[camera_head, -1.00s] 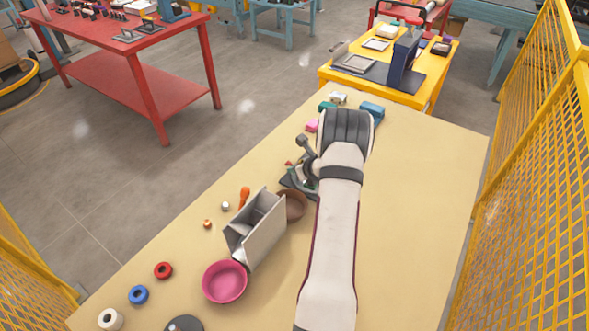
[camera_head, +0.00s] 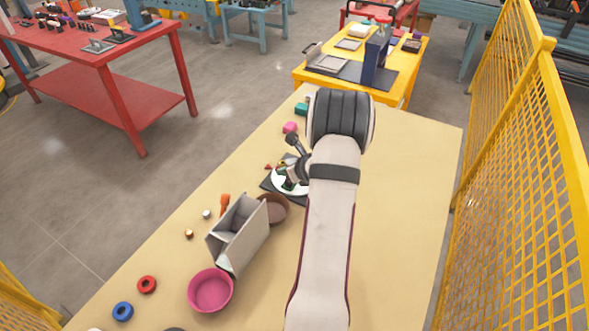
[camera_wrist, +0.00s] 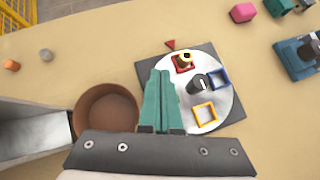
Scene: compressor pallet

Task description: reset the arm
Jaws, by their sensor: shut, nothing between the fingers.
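My gripper (camera_wrist: 159,78) shows two green fingers pressed together in the wrist view, with nothing between them. It is above the dark square plate (camera_wrist: 148,72) and partly covers the left side of the white disc (camera_wrist: 218,88) on it. The disc carries a red square piece, a blue square frame (camera_wrist: 218,79), a yellow square frame (camera_wrist: 205,113) and a dark knob in the middle. In the head view my gripper (camera_head: 288,184) is over the same disc, and its exact height is unclear. My forearm hides part of the table to its right.
A brown bowl (camera_wrist: 107,108) is left of my gripper, beside a grey open box (camera_head: 237,236). A pink bowl (camera_head: 211,290) and red and blue rings lie nearer. Pink, green and blue blocks lie beyond. The table's right side is clear, near yellow mesh fencing (camera_head: 540,150).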

